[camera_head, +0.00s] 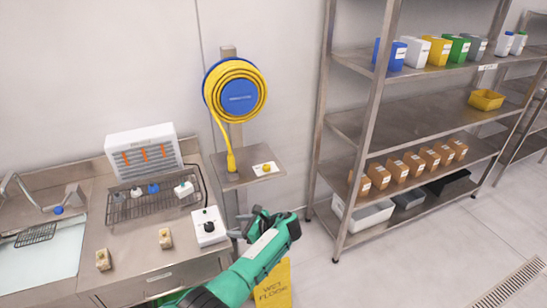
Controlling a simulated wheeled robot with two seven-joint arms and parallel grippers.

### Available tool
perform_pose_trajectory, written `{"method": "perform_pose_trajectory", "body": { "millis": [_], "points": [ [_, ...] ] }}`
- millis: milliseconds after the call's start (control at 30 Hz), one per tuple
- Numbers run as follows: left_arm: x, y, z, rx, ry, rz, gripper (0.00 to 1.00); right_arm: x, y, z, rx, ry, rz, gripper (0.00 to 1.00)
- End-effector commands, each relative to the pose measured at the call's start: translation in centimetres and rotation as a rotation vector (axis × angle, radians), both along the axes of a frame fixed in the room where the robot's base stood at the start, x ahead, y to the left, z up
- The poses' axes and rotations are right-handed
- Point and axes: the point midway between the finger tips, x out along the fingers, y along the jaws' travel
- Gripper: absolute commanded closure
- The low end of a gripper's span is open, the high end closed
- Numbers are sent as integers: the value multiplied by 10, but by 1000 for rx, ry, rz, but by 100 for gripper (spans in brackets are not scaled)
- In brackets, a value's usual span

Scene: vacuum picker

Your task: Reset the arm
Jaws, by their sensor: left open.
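My left arm (252,262) is green and black and reaches up from the bottom centre. Its gripper (243,224) is at the far end, beside the right edge of the steel counter. The gripper is small and dark in this view, open, and I see nothing held between its fingers. Just left of it stands a white box with a black knob (209,227). My right gripper is not in view.
A steel counter (130,262) on the left carries a wire rack (150,198). A yellow hose reel (236,92) hangs above a small shelf (246,170). A yellow floor sign (274,287) stands behind my arm. Steel shelving (400,122) stands right; floor (420,255) is clear in front.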

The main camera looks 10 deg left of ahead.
Motion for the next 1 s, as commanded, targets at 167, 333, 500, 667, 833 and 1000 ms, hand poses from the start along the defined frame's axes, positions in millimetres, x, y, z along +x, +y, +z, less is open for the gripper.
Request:
{"method": "perform_pose_trajectory", "body": {
  "millis": [167, 333, 500, 667, 833, 1000],
  "points": [
    [-12, -2, -13, -52, -33, 20, 45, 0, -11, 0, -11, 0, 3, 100],
    [-58, -6, -50, -243, -165, 116, 45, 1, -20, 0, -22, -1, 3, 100],
    [-118, -11, -79, -471, -333, 273, 45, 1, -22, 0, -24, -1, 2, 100],
    [-176, -14, -89, -661, -483, 443, 45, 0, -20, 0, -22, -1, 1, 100],
    [-238, -15, -82, -843, -633, 635, 45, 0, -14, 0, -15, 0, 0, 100],
    [-298, -16, -55, -1005, -767, 832, 45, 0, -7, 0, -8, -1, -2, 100]
  ]
}}
